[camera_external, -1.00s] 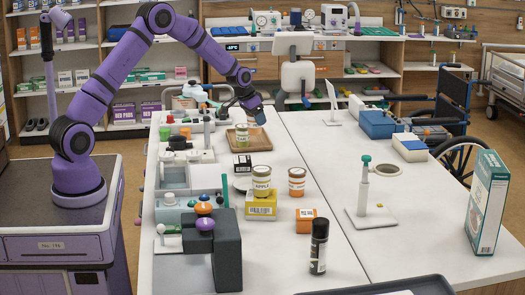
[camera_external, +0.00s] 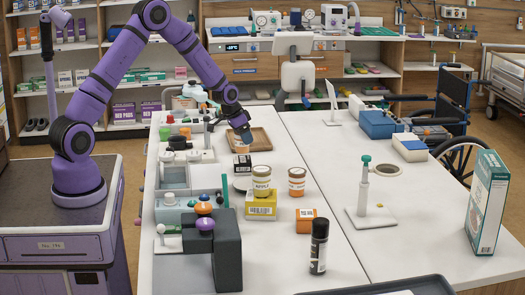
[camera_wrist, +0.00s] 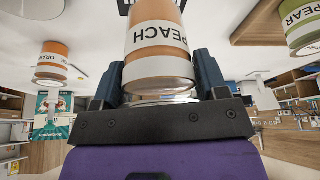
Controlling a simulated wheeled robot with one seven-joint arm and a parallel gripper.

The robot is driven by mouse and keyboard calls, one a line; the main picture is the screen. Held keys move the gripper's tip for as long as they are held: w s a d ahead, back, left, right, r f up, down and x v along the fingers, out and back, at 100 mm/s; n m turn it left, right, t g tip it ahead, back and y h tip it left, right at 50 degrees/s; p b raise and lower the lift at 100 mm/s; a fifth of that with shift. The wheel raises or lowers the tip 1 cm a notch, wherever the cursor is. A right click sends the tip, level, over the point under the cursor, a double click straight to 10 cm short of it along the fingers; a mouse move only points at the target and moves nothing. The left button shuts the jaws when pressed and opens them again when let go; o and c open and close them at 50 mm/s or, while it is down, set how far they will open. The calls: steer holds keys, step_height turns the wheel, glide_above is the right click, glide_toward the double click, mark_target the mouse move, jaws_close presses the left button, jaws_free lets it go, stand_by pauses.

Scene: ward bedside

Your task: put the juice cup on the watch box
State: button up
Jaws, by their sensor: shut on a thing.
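My gripper (camera_external: 241,132) is shut on an orange-and-white juice cup (camera_external: 242,146) above the near edge of the wooden tray. In the wrist view the cup (camera_wrist: 157,45) reads PEACH and sits between the two dark fingers. Just below it in the external view stands a small black-and-white box (camera_external: 242,168); a gap between cup and box is hard to judge. A yellow box (camera_external: 261,208) carries an APPLE cup (camera_external: 262,182). An orange box (camera_external: 306,220) lies nearer the front. No box label is legible, so I cannot tell which is the watch box.
An orange-labelled cup (camera_external: 297,182) stands right of the yellow box. A PEAR cup (camera_wrist: 303,27) shows in the wrist view. The wooden tray (camera_external: 262,139) lies behind. A dark bottle (camera_external: 318,248) and a grey stand (camera_external: 228,255) are in front. The right table (camera_external: 315,135) has free room.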

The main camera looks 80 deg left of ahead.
steer(key=shift+f, duration=1.35)
steer(key=shift+f, duration=0.2)
steer(key=o, duration=1)
steer(key=shift+r, duration=0.1)
steer(key=v, duration=1.2)
steer(key=shift+r, duration=0.15)
